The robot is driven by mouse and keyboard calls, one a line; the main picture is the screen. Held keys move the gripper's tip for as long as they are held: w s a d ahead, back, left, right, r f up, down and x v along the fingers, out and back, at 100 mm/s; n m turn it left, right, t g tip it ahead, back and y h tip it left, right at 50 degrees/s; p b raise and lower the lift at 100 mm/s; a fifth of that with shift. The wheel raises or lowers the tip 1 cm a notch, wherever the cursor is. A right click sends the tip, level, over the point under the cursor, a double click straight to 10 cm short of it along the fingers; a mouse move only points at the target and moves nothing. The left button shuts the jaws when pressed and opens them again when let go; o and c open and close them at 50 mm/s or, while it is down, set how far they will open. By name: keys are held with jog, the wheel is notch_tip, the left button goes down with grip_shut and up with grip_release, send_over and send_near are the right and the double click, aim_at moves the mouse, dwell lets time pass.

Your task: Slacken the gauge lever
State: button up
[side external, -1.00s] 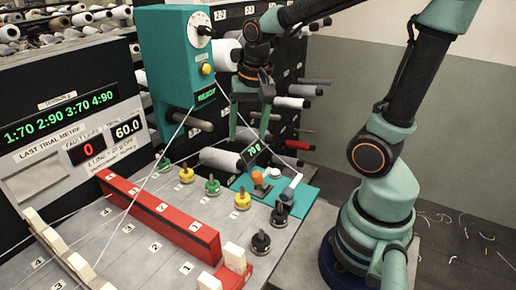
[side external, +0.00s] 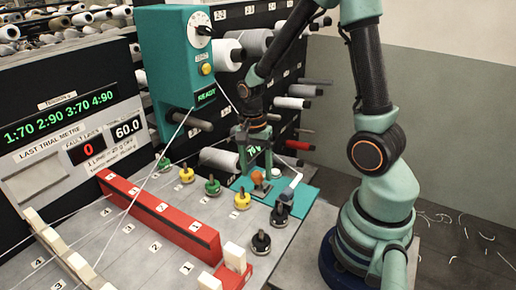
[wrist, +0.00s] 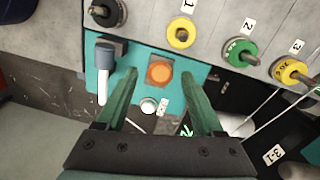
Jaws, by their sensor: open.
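A teal gauge plate (side external: 304,198) lies at the right end of the grey table. On it stands an orange knob (side external: 257,178), which also shows in the wrist view (wrist: 160,72). Beside it is a lever with a blue-grey block and a white handle (side external: 291,186); in the wrist view the handle (wrist: 102,88) points toward the bottom edge. I cannot tell which of the two is the gauge lever. My gripper (side external: 255,172) points down over the plate, open, with its fingers (wrist: 158,76) on either side of the orange knob. The small gauge display is mostly hidden behind my gripper.
Black knobs (side external: 280,215) stand near the plate's front edge. Yellow (side external: 242,200) and green (side external: 212,186) knobs stand to its left. A red rail (side external: 160,212) crosses the table. Threads run from the teal tension box (side external: 178,70), and spools stick out behind.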

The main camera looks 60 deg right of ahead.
aim_at(258, 179)
jog(key=shift+s+f, duration=0.15)
jog(key=shift+f, duration=1.55)
grip_shut()
